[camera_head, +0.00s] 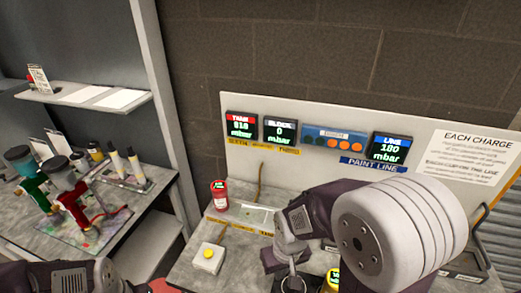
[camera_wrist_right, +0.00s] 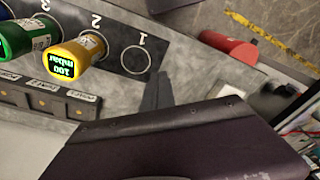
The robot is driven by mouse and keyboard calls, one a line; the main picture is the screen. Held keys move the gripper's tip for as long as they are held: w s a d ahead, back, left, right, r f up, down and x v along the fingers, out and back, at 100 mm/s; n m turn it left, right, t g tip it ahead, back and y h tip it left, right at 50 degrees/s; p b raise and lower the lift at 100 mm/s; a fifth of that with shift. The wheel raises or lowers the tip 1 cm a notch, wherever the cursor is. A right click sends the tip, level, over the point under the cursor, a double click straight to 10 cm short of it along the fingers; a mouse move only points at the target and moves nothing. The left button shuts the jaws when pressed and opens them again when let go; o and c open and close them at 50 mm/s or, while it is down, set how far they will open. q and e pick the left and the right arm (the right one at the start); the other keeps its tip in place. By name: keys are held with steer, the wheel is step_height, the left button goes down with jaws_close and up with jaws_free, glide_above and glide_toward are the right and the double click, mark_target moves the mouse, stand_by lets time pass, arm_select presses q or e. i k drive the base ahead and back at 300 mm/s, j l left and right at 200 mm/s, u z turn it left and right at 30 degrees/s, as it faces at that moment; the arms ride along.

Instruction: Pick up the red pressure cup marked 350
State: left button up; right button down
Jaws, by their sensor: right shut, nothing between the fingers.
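In the right wrist view a yellow cup (camera_wrist_right: 78,54) reading 100 mbar is at place 2 and a green cup (camera_wrist_right: 28,36) at 3. A yellow-button box (camera_head: 208,257) stands before the red cup.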

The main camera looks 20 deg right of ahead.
mark_target(219, 188)
steer(key=i+j+z, duration=0.1)
steer(key=j, duration=0.3)
steer(key=i+j, duration=0.15)
steer(key=j, duration=0.2)
steer(key=i+j+z, duration=0.15)
steer(key=j, duration=0.25)
steer(key=j+z, duration=0.1)
steer(key=j, duration=0.3)
steer(key=i, duration=0.05)
